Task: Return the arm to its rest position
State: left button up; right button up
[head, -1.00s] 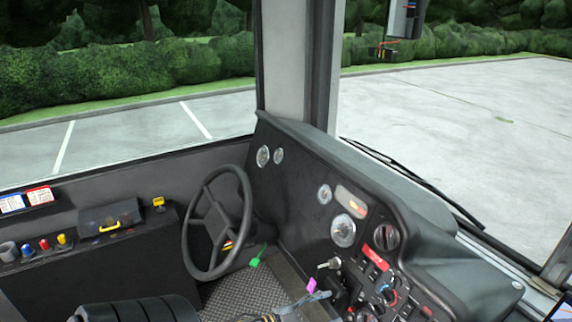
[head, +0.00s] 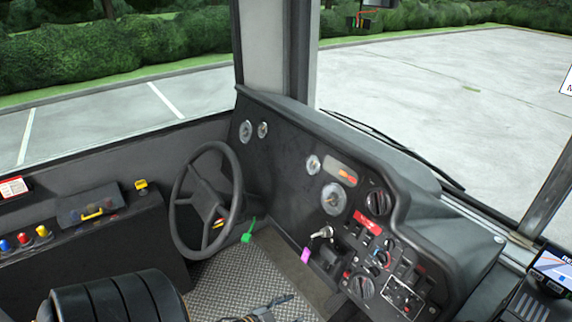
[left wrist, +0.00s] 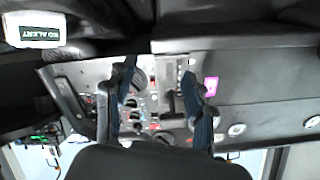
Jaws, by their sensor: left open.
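My left gripper (head: 268,308) shows at the bottom edge of the head view, partly cut off, over the ribbed floor and below the dashboard. In the left wrist view its two dark blue fingers (left wrist: 158,75) stand apart with nothing held between them. Beyond them is the switch panel (left wrist: 150,105), seen upside down. In the head view a key (head: 322,233) sits in the dashboard, and a pink tag (head: 305,255) hangs below it. The gripper is apart from both. My right gripper is not in view.
The steering wheel (head: 206,203) and a green tag (head: 249,230) lie left of the dashboard (head: 330,150). A black padded seat (head: 115,298) is at bottom left. A side console (head: 95,240) carries coloured knobs. A screen (head: 553,268) stands at far right.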

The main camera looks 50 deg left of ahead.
pick_arm(q)
jog(key=shift+s+f, duration=0.1)
jog(key=shift+f, duration=0.15)
dwell(0.4)
jog(key=s+d+f+n+g+y, duration=0.1)
jog(key=s+f+g, duration=0.2)
jog(key=s+f, duration=0.35)
jog(key=s+d+f+n+g, duration=0.15)
jog(key=s+f, duration=0.25)
jog(key=f, duration=0.5)
jog(key=s+d+f+g, duration=0.4)
jog(key=s+d+f, duration=0.1)
jog(key=s, duration=0.5)
jog(key=s+d+f+g, duration=0.4)
jog(key=s+f, duration=0.3)
jog(key=s, duration=0.3)
jog(key=shift+s+d, duration=0.15)
jog(key=shift+d, duration=0.7)
jog(key=shift+f+n, duration=0.1)
jog(key=shift+n, duration=0.15)
